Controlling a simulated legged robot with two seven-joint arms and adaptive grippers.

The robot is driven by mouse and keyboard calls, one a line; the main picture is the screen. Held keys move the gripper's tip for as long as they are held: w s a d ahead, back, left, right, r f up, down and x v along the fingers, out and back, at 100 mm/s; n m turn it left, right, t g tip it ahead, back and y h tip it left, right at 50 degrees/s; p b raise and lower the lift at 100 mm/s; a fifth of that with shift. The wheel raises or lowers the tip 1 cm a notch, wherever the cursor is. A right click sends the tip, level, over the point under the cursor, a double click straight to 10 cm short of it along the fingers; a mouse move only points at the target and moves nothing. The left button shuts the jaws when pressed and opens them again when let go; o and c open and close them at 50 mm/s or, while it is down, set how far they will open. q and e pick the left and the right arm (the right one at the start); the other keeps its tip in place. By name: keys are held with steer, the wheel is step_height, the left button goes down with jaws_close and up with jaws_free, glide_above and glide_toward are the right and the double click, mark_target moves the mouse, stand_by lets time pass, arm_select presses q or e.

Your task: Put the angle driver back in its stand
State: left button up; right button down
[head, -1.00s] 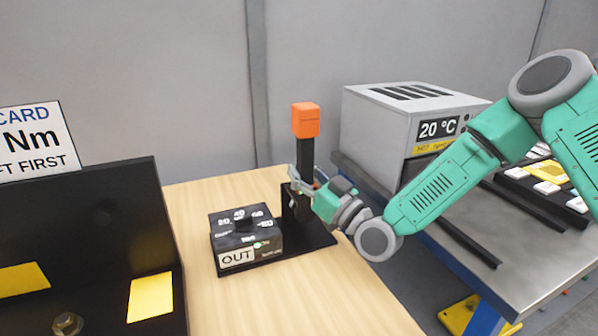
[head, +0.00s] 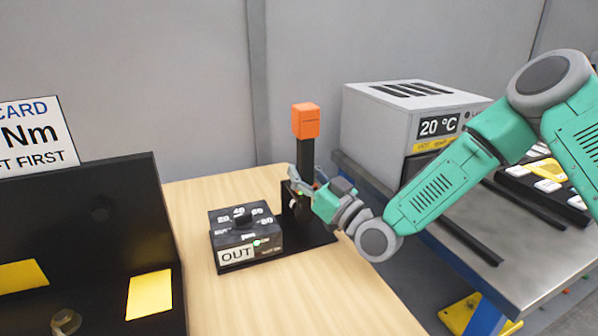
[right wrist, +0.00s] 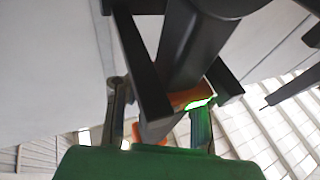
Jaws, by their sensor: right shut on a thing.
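The angle driver has a black shaft (head: 306,155) with an orange block (head: 305,120) on top and stands about upright. My right gripper (head: 304,186) is shut on the driver below the shaft, at the black stand (head: 322,236). In the right wrist view the driver's dark body (right wrist: 185,50) runs between two dark bars of the stand (right wrist: 142,55), with an orange band and a green light below. My right gripper's fingers (right wrist: 160,112) show on both sides of it. Whether the driver is fully seated is hidden. My left gripper is out of view.
A black selector box (head: 246,236) with an OUT label sits left on the wooden table (head: 300,290). A black panel (head: 90,225) with yellow patches stands at far left. A grey unit (head: 400,115) reading 20 °C stands on the metal bench (head: 520,275) at right.

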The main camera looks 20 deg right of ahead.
steer(key=shift+f+b, duration=0.2)
steer(key=shift+b, duration=0.1)
steer(key=c, duration=1.3)
jaws_free()
steer(key=shift+f, duration=0.25)
steer(key=s+r+v, duration=0.1)
steer(key=r+v, duration=0.2)
steer(key=v, duration=1.3)
steer(key=shift+s+d+r, duration=0.2)
steer(key=shift+d, duration=0.05)
